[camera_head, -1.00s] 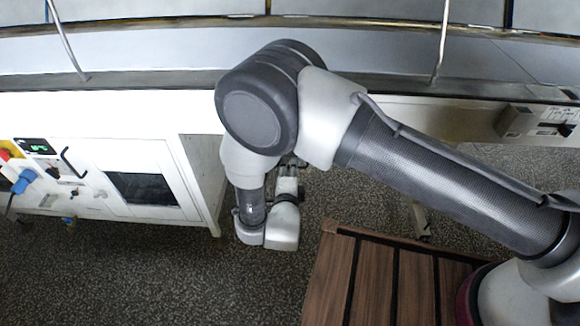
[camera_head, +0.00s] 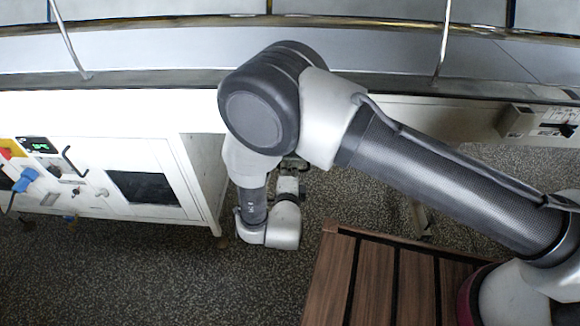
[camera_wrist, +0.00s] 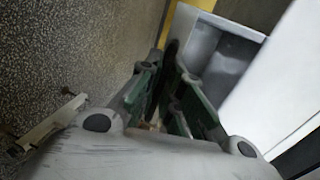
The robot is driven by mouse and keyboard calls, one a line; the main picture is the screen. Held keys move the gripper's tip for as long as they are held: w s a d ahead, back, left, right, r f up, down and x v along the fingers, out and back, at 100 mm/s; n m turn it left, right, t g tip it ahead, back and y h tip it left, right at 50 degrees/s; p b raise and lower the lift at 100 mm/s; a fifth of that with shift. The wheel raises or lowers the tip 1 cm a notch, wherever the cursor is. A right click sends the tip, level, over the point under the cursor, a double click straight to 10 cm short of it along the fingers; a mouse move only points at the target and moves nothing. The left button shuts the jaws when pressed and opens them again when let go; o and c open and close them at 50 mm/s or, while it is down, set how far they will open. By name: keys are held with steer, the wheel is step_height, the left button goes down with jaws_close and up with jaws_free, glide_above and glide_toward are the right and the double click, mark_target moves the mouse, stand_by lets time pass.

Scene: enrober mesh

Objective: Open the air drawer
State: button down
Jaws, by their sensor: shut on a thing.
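My gripper (camera_wrist: 168,80) shows in the wrist view with its two dark green fingers close together around a narrow dark piece (camera_wrist: 171,52), which looks like the air drawer's handle. The fingers hide most of it. Just beyond the fingers is a pale grey box-like front with a recessed face (camera_wrist: 212,62), apparently the air drawer. I cannot tell how far it stands out. In the head view my arm hangs down in front of the machine, and its wrist hides the fingers and the drawer.
A white cabinet (camera_head: 92,150) with a dark window, blue plug and green display stands at the left. A slatted wooden platform (camera_head: 343,280) lies at lower right. A control box (camera_head: 540,122) sits at far right. Speckled floor (camera_head: 150,270) is clear at lower left.

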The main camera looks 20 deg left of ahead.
steer(key=f+v, duration=0.2)
steer(key=v, duration=1)
steer(key=shift+s+f, duration=0.25)
steer(key=shift+s, duration=0.4)
steer(key=shift+d, duration=0.1)
steer(key=c, duration=1.6)
jaws_free()
steer(key=shift+o, duration=0.2)
steer(key=shift+r, duration=0.1)
